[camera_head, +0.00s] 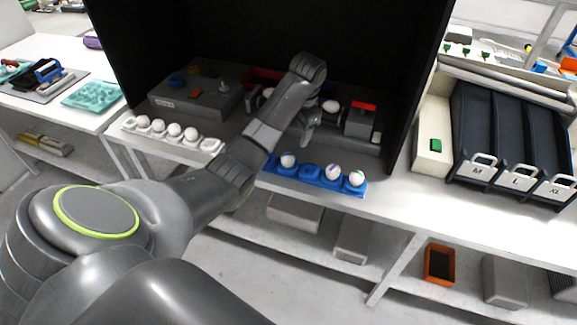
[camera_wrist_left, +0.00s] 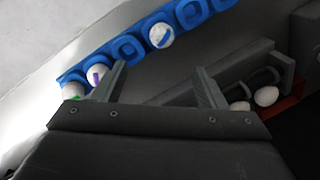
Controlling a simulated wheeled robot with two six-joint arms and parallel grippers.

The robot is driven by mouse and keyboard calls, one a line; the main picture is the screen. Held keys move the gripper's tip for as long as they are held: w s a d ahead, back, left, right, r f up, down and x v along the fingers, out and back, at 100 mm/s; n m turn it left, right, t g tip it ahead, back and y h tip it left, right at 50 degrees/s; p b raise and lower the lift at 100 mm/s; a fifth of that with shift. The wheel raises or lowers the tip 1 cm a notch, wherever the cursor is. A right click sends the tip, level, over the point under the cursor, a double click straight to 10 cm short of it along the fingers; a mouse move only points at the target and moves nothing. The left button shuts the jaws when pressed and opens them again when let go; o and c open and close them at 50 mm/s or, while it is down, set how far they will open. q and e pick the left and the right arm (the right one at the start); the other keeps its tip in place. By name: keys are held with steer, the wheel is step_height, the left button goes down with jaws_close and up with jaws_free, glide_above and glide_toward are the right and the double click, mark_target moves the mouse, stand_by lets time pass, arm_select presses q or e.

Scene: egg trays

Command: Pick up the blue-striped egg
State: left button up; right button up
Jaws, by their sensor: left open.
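The blue-striped egg (camera_wrist_left: 160,36) is white with a blue band and sits in a cup of the blue tray (camera_wrist_left: 127,46). In the head view, the blue tray (camera_head: 311,171) lies at the table's front edge, and this egg (camera_head: 287,160) is toward its left end. An egg with a purple mark (camera_wrist_left: 97,75) and one with a green mark (camera_wrist_left: 72,90) sit at the other end. My left gripper (camera_head: 308,135) is open and empty, behind the tray and apart from the egg.
A white tray of several plain eggs (camera_head: 210,146) stands to the left. A grey box (camera_head: 195,98) and a device with a red top (camera_head: 362,117) stand inside the black enclosure (camera_head: 420,70). Dark bins marked M, L, XL (camera_head: 510,130) are at the right.

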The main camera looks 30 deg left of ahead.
arm_select(q)
steer(key=p, duration=0.2)
glide_above(288, 155)
steer(key=d, duration=0.2)
steer(key=f, duration=0.7)
steer(key=shift+a, duration=0.25)
steer(key=shift+a+f, duration=0.1)
steer(key=shift+f, duration=0.3)
steer(key=shift+a+f, duration=0.1)
steer(key=shift+f, duration=0.25)
steer(key=f, duration=0.2)
steer(key=a+f+p, duration=0.1)
steer(key=f, duration=0.1)
steer(key=shift+f, duration=0.1)
steer(key=shift+w, duration=0.1)
arm_select(e)
steer(key=shift+s+a+r, duration=0.1)
steer(key=shift+a+r, duration=0.15)
steer(key=shift+r, duration=0.8)
arm_select(q)
steer(key=shift+c, duration=0.3)
steer(key=c, duration=0.7)
arm_select(e)
steer(key=shift+d, duration=0.15)
